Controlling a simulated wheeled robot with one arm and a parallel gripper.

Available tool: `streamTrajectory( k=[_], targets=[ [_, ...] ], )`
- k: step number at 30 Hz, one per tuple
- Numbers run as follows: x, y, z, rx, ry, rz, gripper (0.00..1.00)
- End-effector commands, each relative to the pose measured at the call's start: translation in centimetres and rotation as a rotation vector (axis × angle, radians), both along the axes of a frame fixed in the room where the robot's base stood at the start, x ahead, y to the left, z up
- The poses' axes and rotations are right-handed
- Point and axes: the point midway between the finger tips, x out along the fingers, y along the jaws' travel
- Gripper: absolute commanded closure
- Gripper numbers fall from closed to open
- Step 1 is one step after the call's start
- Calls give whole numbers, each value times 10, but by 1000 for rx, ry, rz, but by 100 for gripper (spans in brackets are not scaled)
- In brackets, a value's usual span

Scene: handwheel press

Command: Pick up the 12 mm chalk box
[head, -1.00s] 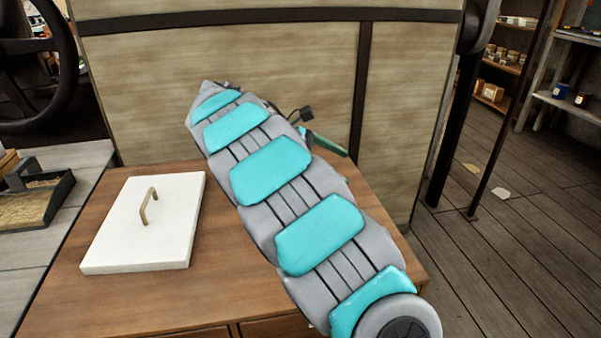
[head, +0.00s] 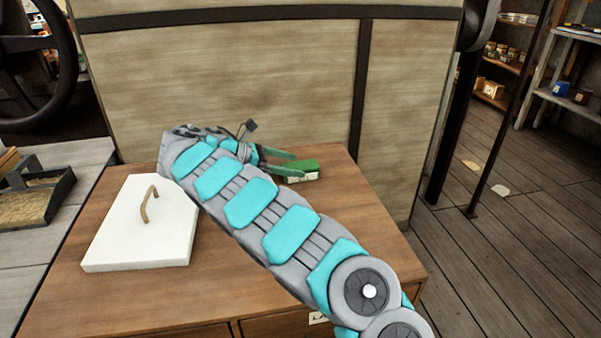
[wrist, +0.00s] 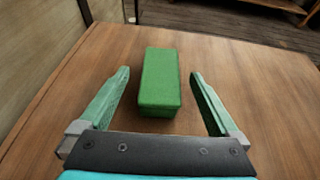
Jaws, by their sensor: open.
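A green chalk box (wrist: 160,80) lies on the wooden cabinet top in the wrist view. My gripper (wrist: 158,88) is open, with one green finger on each side of the box's near end. There is a gap on both sides and neither finger touches it. The far part of the box reaches beyond the fingertips. In the head view the box (head: 303,170) shows its green top and a pale label on its near side. My gripper (head: 296,163) is beside it, and my arm covers much of the cabinet top.
A white slab with a brass handle (head: 178,244) lies left on the cabinet top (head: 110,303). A wooden panel (head: 220,80) stands behind the cabinet. A dark tray (head: 45,195) is at far left. Free top surrounds the box.

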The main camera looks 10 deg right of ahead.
Motion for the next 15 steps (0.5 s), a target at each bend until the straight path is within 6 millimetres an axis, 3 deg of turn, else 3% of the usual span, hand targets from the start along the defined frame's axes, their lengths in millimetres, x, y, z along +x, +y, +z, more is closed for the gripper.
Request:
streamTrajectory(
  k=[8, 15],
  targets=[
    [0, -10, -5, -2, 2, -1, 3],
    [1, -41, -15, -2, -1, -3, 3]
  ],
)
